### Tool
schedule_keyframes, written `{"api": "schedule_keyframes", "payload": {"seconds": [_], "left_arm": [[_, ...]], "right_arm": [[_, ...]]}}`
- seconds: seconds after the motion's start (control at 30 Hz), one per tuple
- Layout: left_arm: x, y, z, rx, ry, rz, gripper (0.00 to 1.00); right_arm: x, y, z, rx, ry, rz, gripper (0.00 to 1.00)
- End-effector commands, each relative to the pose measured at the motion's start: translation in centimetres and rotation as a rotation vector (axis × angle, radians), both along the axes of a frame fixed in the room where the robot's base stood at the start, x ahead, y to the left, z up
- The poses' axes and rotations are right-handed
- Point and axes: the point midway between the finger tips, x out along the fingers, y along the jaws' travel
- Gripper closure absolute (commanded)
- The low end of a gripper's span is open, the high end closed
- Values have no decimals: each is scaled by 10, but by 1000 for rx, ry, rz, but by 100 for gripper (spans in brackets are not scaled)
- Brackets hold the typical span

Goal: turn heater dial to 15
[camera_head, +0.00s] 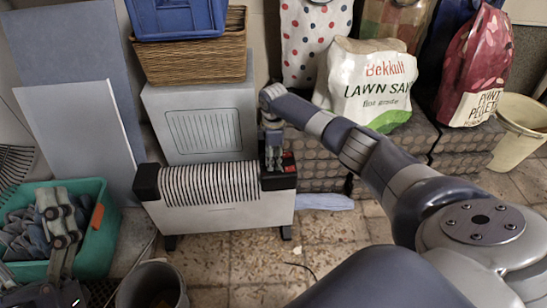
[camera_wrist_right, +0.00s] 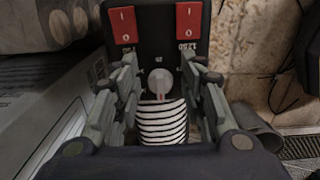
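The heater (camera_head: 212,195) is a white radiator with a ribbed top and black end caps, standing on the floor. Its round grey dial (camera_wrist_right: 159,82) shows in the right wrist view on the black end panel, between two red switches and the ribbed top. The markings around the dial are too small to read surely. My right gripper (camera_head: 273,160) points down at the heater's right end. In its wrist view, the fingers are apart on either side of the dial, with visible gaps. My left gripper (camera_head: 60,220) is at the far left, over a teal bin; its opening is unclear.
The teal bin (camera_head: 95,235) holds grey items. A grey bucket (camera_head: 152,287) stands in front of the heater's left end. A grey cabinet (camera_head: 203,120) with a wicker basket (camera_head: 195,58) stands behind. Sacks stand at back right. Tiled floor right of the heater is partly clear.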

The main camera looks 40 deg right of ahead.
Motion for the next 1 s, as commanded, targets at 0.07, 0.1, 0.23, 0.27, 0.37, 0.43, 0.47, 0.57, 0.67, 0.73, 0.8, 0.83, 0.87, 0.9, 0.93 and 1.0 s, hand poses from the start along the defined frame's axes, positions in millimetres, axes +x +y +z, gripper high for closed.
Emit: {"api": "schedule_keyframes", "payload": {"seconds": [0.07,0.1,0.23,0.27,0.37,0.43,0.47,0.57,0.67,0.73,0.8,0.83,0.87,0.9,0.93,1.0], "left_arm": [[0,0,0,0,1,0,27],[0,0,0,0,1,0,27],[0,0,0,0,1,0,27],[0,0,0,0,1,0,27],[0,0,0,1,1,1,27],[0,0,0,1,2,1,27],[1,0,0,2,4,1,27],[4,-1,-3,8,27,1,27],[12,-1,-14,27,96,4,27],[18,-2,-23,43,152,8,27],[25,-2,-34,64,224,12,27],[28,-2,-41,74,259,15,27],[31,-2,-47,84,298,16,27],[35,-1,-57,98,351,20,27],[37,0,-65,111,393,22,27],[41,1,-85,138,497,28,27]], "right_arm": [[0,0,0,0,0,0,62],[0,0,0,0,0,0,68],[0,0,0,0,0,0,98],[0,0,0,0,0,0,100],[0,0,0,0,0,0,100],[0,0,0,0,0,-1,100],[0,0,0,0,0,-2,100],[0,0,1,0,1,-10,100],[-1,1,1,1,0,-28,100],[-1,1,2,3,1,-46,100],[-1,1,2,3,1,-70,100],[-1,1,3,2,1,-81,100],[-1,1,3,1,0,-92,100],[-1,1,3,1,0,-110,100],[-1,2,3,3,1,-124,100],[-2,2,3,3,2,-159,100]]}}
